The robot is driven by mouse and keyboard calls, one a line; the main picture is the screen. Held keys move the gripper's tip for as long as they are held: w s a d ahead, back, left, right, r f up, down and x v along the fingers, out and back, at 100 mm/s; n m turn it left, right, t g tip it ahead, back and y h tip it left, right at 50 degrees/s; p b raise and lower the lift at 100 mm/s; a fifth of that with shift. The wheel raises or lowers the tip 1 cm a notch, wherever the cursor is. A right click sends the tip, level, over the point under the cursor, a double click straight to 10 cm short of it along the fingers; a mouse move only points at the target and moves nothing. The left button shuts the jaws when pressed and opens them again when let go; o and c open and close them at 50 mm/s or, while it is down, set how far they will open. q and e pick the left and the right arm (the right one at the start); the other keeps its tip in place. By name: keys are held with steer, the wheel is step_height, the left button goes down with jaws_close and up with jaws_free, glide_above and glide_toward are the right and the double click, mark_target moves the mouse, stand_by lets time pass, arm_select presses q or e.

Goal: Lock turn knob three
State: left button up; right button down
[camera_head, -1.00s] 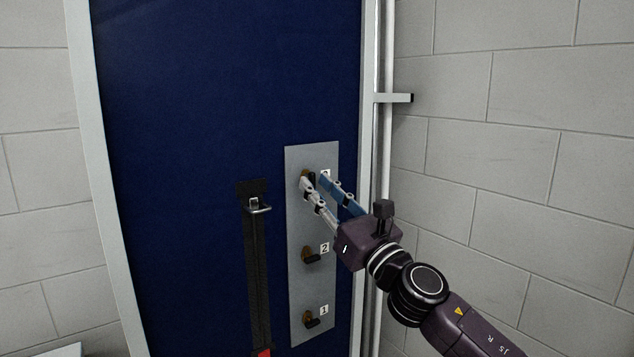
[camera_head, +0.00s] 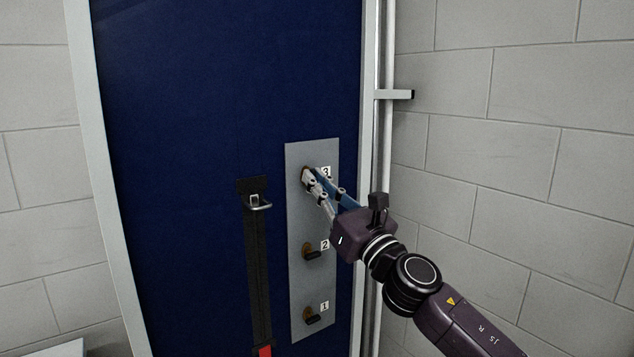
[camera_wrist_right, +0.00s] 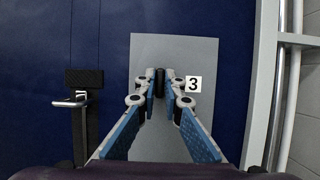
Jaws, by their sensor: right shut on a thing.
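Turn knob three (camera_wrist_right: 160,82) is a dark knob beside the label "3" at the top of a grey metal plate (camera_head: 297,222). In the right wrist view it stands upright between my fingertips. My right gripper (camera_head: 308,174) is shut on this knob; in the head view its fingers hide most of it. The gripper also shows in the right wrist view (camera_wrist_right: 160,90), with a blue-padded finger on each side of the knob. My left gripper is not in view.
Turn knob two (camera_head: 313,253) and turn knob one (camera_head: 313,319) sit lower on the plate. A black strap with a metal buckle (camera_head: 258,203) hangs to the left. A white pipe and bracket (camera_head: 395,95) run along the block wall at right.

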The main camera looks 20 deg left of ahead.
steer(key=shift+r+m+t+h+p, duration=0.1)
steer(key=shift+m+t+h+p, duration=0.2)
steer(key=shift+m+h+p, duration=2.1)
steer(key=shift+f+m+t+h+p, duration=0.1)
steer(key=shift+m+t+h+p, duration=0.35)
steer(key=shift+m+p, duration=3.7)
steer(key=shift+r+m+t+h+p, duration=0.15)
steer(key=shift+m+h+p, duration=1.65)
steer(key=shift+m, duration=2.85)
steer(key=c, duration=2.1)
jaws_free()
steer(key=shift+y, duration=0.25)
steer(key=shift+s, duration=0.1)
